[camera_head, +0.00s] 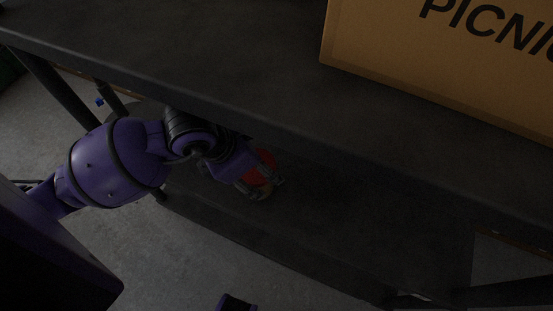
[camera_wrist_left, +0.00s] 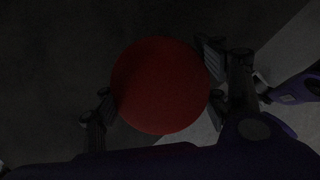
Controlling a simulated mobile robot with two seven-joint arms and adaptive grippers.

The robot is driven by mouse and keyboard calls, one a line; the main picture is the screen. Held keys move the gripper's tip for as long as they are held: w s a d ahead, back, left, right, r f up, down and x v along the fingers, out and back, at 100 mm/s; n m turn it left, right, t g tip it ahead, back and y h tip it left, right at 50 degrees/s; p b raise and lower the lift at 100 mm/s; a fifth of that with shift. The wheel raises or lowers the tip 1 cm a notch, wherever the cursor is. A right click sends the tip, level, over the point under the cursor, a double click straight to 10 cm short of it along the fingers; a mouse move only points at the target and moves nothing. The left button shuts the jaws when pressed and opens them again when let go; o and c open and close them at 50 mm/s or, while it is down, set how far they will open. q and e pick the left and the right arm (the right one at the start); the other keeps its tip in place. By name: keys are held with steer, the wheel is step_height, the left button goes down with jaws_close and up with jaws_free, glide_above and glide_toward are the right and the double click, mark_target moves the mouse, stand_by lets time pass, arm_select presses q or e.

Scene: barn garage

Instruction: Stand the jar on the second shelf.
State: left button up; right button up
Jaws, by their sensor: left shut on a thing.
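The jar (camera_head: 265,172) shows as a small red shape in the head view, under the edge of the upper shelf. In the left wrist view its round red top (camera_wrist_left: 160,86) fills the middle. My left gripper (camera_head: 262,180) reaches in below the upper shelf and is shut on the jar, with a finger at each side of it (camera_wrist_left: 158,105). The lower shelf (camera_head: 340,230) is dark and lies beneath the jar. I cannot tell whether the jar touches it. My right gripper is not clearly in either view.
The dark upper shelf (camera_head: 200,50) lies above my left gripper, its front edge close over my wrist. A cardboard box (camera_head: 440,70) marked "PICNI" stands on it at the right. Dark shelf legs (camera_head: 45,85) stand at the left. The lower shelf looks bare to the right of the jar.

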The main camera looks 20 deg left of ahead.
mark_target(272, 158)
arm_select(q)
steer(key=shift+w+d, duration=0.5)
steer(key=shift+w, duration=0.2)
steer(key=w+d, duration=0.1)
steer(key=w+d+f, duration=0.1)
steer(key=w, duration=0.1)
steer(key=shift+d+f+b, duration=0.1)
steer(key=shift+d+b, duration=0.05)
steer(key=shift+b, duration=0.25)
steer(key=shift+f, duration=0.15)
steer(key=shift+f, duration=0.1)
steer(key=o, duration=1.4)
steer(key=shift+c, duration=0.2)
